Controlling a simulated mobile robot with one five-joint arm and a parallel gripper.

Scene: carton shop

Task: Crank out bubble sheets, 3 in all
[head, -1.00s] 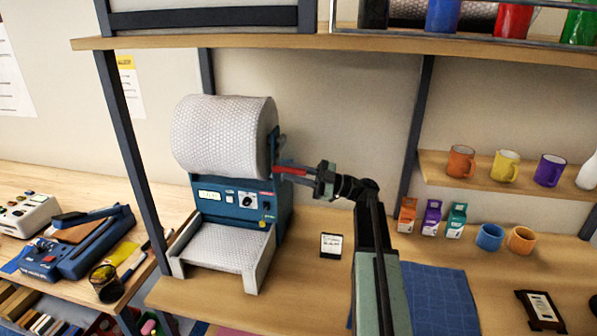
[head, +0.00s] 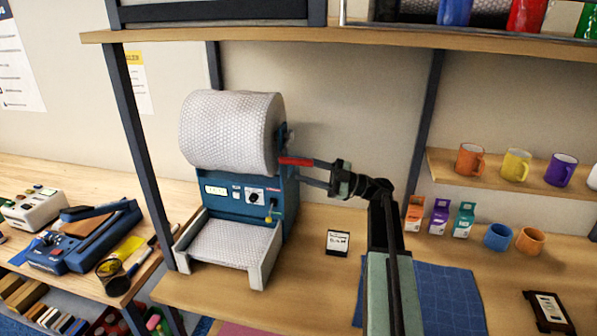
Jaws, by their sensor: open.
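The blue bubble-sheet machine (head: 290,205) stands on the bench with a large bubble-wrap roll (head: 228,132) on top. A bubble-covered surface (head: 228,243) lies in the pale tray (head: 258,272) at its front. A small lit display (head: 215,190) is too small to read, beside a knob (head: 255,196). A small lever with a yellow-green tip (head: 268,217) hangs at the front right. My gripper (head: 302,171) is open at the machine's right side. The red crank grip (head: 294,161) is at its upper finger; whether they touch I cannot tell.
A small card (head: 338,242) stands right of the machine, near a blue cloth (head: 450,300). Small boxes and cups sit behind; mugs (head: 515,165) stand on a shelf. A dark post (head: 135,130) rises at the left, and an upper shelf (head: 380,36) crosses above.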

